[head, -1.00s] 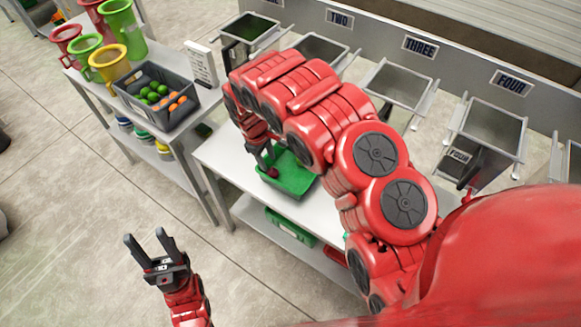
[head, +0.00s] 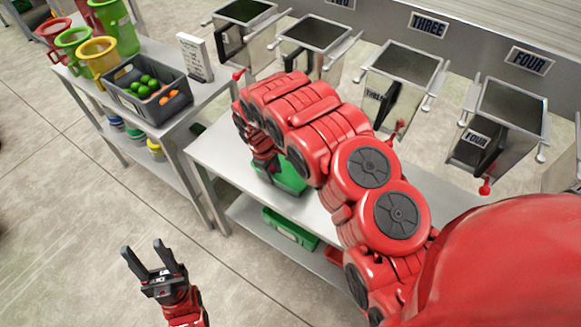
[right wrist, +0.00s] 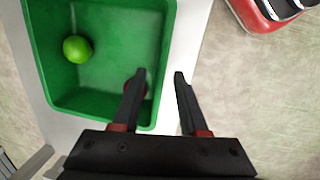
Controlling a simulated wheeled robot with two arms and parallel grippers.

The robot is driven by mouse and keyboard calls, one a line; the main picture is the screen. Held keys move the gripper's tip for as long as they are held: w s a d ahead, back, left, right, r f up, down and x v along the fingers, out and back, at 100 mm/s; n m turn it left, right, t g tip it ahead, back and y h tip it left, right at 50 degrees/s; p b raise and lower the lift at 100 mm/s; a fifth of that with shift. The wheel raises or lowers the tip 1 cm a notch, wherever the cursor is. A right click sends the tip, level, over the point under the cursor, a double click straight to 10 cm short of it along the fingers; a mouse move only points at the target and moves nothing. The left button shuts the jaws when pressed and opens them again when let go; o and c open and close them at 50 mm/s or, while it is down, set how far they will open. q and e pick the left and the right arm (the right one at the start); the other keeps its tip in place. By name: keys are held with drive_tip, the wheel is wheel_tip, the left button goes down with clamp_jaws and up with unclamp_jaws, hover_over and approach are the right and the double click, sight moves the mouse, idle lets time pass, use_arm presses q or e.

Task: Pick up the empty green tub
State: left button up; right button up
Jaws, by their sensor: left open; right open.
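A green tub (head: 291,178) stands on the metal table, partly hidden behind my right arm in the head view. In the right wrist view the tub (right wrist: 105,70) holds a green lime (right wrist: 77,49) and a dark red round thing, mostly hidden behind a finger. My right gripper (right wrist: 160,76) is open, one finger over the tub's inside and the other beyond its rim; contact cannot be told. Another green tub (head: 290,229) sits on the lower shelf; its inside is not clear. My left gripper (head: 142,246) is open and empty over the floor.
A grey crate (head: 150,113) of green and orange fruit stands on the left table beside coloured jugs (head: 98,57). Several metal bins (head: 400,66) line the back. A red container (head: 333,256) is on the lower shelf. Floor at the left front is clear.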

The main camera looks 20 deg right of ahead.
sight(277, 184)
drive_tip(key=shift+d+f+p, duration=0.1)
drive_tip(key=shift+f+p, duration=0.4)
drive_tip(key=shift+p, duration=0.15)
wheel_tip(277, 184, down, 3)
drive_tip(key=shift+w+d+r+p, duration=0.1)
drive_tip(key=shift+w+d+p, duration=0.05)
drive_tip(key=shift+p, duration=0.5)
drive_tip(key=shift+d+f, duration=0.15)
drive_tip(key=shift+f, duration=0.4)
clamp_jaws()
